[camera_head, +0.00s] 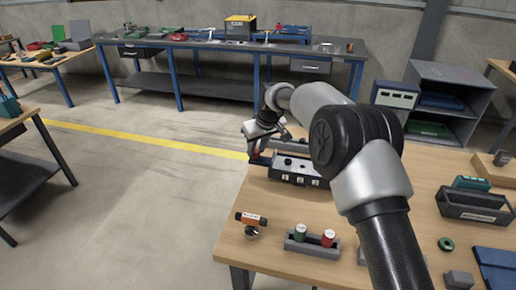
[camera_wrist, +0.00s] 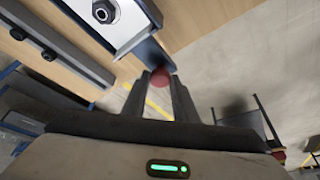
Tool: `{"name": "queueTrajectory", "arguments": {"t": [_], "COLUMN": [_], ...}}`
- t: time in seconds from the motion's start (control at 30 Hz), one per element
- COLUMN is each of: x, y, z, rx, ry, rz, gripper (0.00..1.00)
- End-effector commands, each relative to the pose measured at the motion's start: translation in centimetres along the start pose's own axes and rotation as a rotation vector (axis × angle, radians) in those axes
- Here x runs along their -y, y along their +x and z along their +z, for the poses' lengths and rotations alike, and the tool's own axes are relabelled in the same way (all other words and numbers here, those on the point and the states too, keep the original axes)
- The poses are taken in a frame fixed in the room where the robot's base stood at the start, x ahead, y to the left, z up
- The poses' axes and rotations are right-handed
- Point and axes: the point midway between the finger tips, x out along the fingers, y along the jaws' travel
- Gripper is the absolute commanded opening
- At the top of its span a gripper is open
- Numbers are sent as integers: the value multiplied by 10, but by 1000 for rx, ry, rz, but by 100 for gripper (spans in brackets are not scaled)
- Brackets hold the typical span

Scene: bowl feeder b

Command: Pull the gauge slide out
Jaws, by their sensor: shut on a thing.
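My gripper (camera_head: 258,153) is at the left end of a dark fixture box (camera_head: 284,178) on the near wooden table. In the wrist view, the two fingers of my gripper (camera_wrist: 160,80) are closed around a round red knob (camera_wrist: 160,77). The knob sits at the end of a dark blue-grey bar (camera_wrist: 152,54), which looks like the gauge slide. The bar runs to the underside or edge of a pale metal plate (camera_wrist: 124,28) with a hex nut. How far the slide stands out of the fixture is hard to tell. My arm hides part of the fixture in the head view.
An orange-and-black tool (camera_head: 251,219) and a grey holder (camera_head: 312,246) with a green and a red cylinder stand at the table's front. A dark bin (camera_head: 474,207) stands on the right. Open floor lies left of the table.

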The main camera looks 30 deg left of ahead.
Motion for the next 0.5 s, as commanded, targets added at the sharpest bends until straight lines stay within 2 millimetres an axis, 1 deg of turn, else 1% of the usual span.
{"name": "queueTrajectory", "arguments": {"t": [0.03, 0.07, 0.13, 0.17, 0.4, 0.5], "x": [6, 6, 6, 5, 3, 2], "y": [-1, -1, -1, -1, -1, -4], "z": [-5, -5, -4, -4, -2, -2], "rx": [-11, -11, -10, -10, -6, -6], "ry": [-2, -2, -3, -3, -2, -1], "rz": [-6, -7, -7, -6, -4, -3], "gripper": [0, 31, 43, 44, 44, 44]}}
